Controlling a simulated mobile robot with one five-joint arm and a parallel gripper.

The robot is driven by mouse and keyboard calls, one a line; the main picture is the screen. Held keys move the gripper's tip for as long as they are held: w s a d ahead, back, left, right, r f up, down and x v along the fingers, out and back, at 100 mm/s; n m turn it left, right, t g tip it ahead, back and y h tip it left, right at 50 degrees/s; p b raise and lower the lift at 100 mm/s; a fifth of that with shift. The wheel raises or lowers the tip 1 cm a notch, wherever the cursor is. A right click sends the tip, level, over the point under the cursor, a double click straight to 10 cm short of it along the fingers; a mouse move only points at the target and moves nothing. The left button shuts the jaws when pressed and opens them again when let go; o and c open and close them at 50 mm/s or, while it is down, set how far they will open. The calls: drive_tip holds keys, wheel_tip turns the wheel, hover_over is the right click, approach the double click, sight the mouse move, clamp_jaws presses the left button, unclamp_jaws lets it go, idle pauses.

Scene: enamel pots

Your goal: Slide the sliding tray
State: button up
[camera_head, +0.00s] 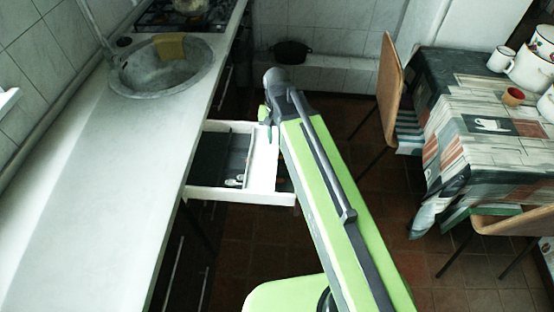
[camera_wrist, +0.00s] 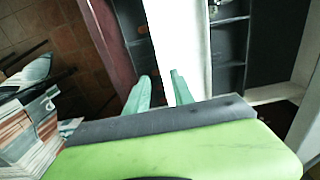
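The sliding tray (camera_head: 238,196) is a white drawer pulled out from under the counter at the left, with dark compartments and some small items inside. My gripper (camera_head: 268,128) is over its outer right edge in the head view, partly hidden by my arm. In the wrist view, my gripper (camera_wrist: 160,88) shows two teal fingers spread apart.
The counter (camera_head: 95,165) with a sink (camera_head: 165,68) runs along the left. A table (camera_head: 475,120) with pots and cups stands at the right, with a chair (camera_head: 390,80) beside it. A dark pot (camera_head: 291,52) sits on the far ledge. Tiled floor is free between.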

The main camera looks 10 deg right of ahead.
sight(277, 154)
wheel_tip(277, 154, down, 8)
drive_tip(key=b, duration=0.6)
drive_tip(key=shift+r, duration=0.3)
clamp_jaws()
idle(0.7)
